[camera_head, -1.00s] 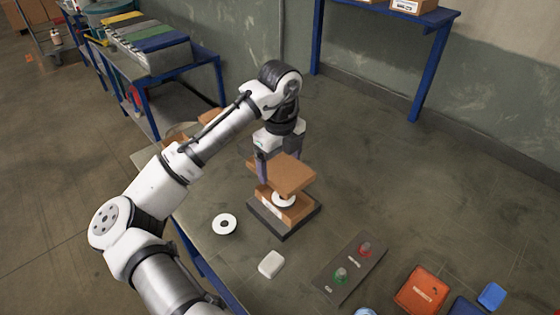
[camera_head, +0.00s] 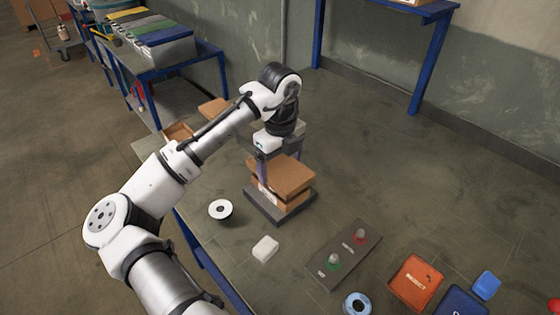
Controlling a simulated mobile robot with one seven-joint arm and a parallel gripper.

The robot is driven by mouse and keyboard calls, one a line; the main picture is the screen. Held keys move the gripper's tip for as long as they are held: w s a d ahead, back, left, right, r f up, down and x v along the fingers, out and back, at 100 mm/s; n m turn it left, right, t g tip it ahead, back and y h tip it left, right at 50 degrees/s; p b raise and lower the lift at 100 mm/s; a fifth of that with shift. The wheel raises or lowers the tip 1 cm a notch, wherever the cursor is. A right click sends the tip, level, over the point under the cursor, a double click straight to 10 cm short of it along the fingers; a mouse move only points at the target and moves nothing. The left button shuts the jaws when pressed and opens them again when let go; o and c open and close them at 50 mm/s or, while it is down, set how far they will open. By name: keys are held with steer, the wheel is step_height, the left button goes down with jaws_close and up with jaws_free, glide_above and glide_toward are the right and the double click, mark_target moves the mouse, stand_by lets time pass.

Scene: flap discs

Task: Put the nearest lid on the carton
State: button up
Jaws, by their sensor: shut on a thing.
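The brown cardboard lid (camera_head: 285,176) is held in my gripper (camera_head: 279,163), which is shut on it from above. The brown carton (camera_head: 294,206) is directly under the lid, on a dark square base (camera_head: 262,214). The lid sits slightly tilted over the carton's top. A dark gap shows between them at the front, and I cannot tell whether they touch elsewhere. A white label shows on the carton's left side. The carton's inside is hidden by the lid.
A button panel (camera_head: 343,255), a blue ring (camera_head: 357,304) and an orange reject bin (camera_head: 416,283) are to the right. Another brown cardboard piece (camera_head: 214,107) lies behind my arm.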

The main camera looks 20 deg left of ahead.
step_height(320, 180, down, 4)
steer(key=b, duration=0.2)
steer(key=shift+b, duration=0.4)
step_height(320, 180, up, 3)
steer(key=shift+f+p, duration=0.1)
steer(key=shift+p, duration=1.15)
